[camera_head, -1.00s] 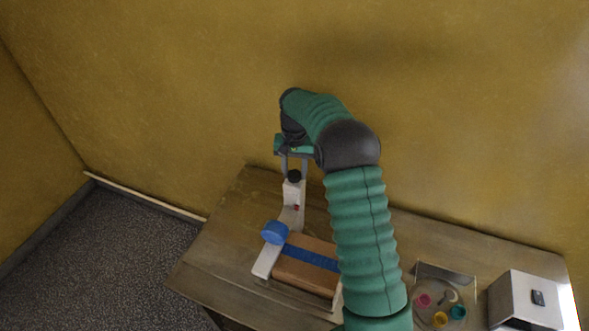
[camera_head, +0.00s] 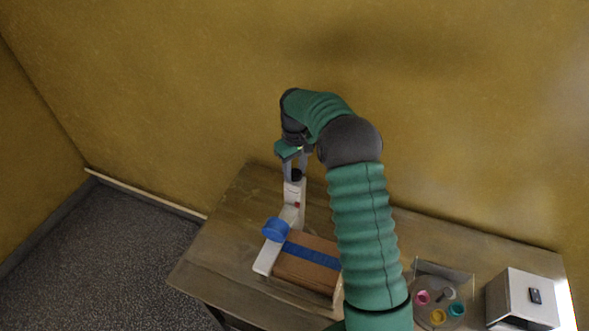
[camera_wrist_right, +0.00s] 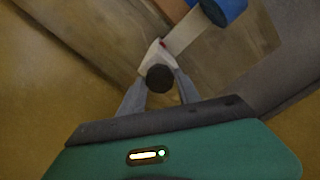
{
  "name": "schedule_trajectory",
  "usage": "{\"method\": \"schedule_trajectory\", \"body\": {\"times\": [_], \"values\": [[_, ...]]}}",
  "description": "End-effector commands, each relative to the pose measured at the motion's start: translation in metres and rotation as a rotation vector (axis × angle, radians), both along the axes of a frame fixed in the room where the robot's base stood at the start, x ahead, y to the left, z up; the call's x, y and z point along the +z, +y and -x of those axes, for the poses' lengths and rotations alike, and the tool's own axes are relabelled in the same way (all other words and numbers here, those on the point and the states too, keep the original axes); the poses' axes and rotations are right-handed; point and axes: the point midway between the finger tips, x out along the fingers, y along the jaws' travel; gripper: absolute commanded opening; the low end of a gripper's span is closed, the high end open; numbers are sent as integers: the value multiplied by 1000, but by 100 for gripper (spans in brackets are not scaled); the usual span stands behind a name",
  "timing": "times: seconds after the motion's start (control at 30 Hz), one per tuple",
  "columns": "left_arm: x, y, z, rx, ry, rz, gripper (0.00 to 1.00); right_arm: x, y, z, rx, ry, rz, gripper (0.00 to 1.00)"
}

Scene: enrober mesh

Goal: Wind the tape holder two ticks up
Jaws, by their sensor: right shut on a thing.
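The tape holder is a white device (camera_head: 292,214) at the back left of the table, with a blue tape roll (camera_head: 276,230) on it. A black knob (camera_head: 296,175) tops its white post, and a small red mark shows just below. My right gripper (camera_head: 296,172) reaches down from above and is shut on the black knob. In the right wrist view the knob (camera_wrist_right: 160,78) sits between the two grey fingers (camera_wrist_right: 158,90), with the white post behind it. Any tick marks are too small to read. My left gripper is not in view.
A brown box (camera_head: 308,268) with a blue tape strip lies beside the tape holder. At the right are a clear tray (camera_head: 445,272) with several small coloured rings and a grey-white box (camera_head: 522,300). My right arm covers the table's middle.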

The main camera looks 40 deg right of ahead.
Motion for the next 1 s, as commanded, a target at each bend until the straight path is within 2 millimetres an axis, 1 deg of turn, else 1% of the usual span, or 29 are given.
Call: {"method": "schedule_trajectory", "body": {"times": [0.23,0.57,0.6,0.73,1.0], "values": [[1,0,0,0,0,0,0,2,-2,-1,33,-5,4,0],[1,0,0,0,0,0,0,2,-2,-1,34,-5,5,0],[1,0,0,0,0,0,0,2,-2,-1,33,-5,5,43],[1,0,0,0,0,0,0,1,-1,-1,33,-3,3,60],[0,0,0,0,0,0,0,1,-1,0,33,-1,2,61]]}}
